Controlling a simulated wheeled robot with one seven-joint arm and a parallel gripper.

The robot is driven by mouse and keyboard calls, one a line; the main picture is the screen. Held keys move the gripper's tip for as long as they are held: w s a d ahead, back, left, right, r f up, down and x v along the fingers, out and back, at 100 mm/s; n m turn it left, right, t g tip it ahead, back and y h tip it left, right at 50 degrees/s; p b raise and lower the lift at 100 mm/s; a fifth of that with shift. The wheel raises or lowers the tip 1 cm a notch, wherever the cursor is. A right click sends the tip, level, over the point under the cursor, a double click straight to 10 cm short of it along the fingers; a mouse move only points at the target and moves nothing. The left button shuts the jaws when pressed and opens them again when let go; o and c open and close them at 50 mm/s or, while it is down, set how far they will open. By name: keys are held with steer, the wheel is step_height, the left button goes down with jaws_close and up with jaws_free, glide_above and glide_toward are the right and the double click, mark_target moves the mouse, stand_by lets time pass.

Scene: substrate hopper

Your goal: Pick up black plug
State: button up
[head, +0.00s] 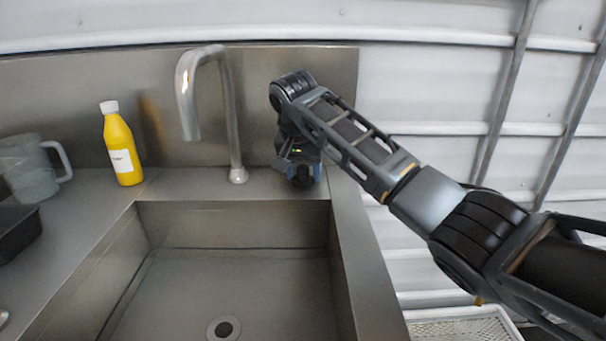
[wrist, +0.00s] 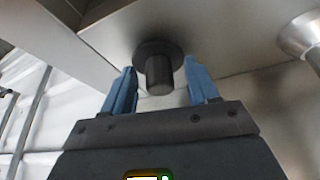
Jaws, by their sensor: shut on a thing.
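The black plug (wrist: 158,66) is a short dark cylinder with a wider round flange. In the wrist view it sits between the two blue fingers of my gripper (wrist: 160,80), which is shut on it. In the head view my gripper (head: 300,163) points down at the back right corner of the sink, right of the tap. The dark plug (head: 303,179) shows there between the blue fingers, at the steel ledge. I cannot tell whether it touches the ledge.
A steel sink basin (head: 235,285) with a round drain (head: 223,328) lies in front. A curved tap (head: 230,120) stands left of my gripper. A yellow bottle (head: 122,150), a clear jug (head: 30,170) and a black tray (head: 20,235) are on the left counter.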

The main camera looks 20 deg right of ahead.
mark_target(307, 166)
steer(key=r, duration=0.2)
steer(key=d+r, duration=0.1)
steer(key=r, duration=0.1)
steer(key=shift+s, duration=0.25)
steer(key=s+d+r+p, duration=0.1)
steer(key=s+d+r, duration=0.5)
steer(key=d, duration=0.2)
steer(key=shift+d+r, duration=0.15)
steer(key=shift+d, duration=0.15)
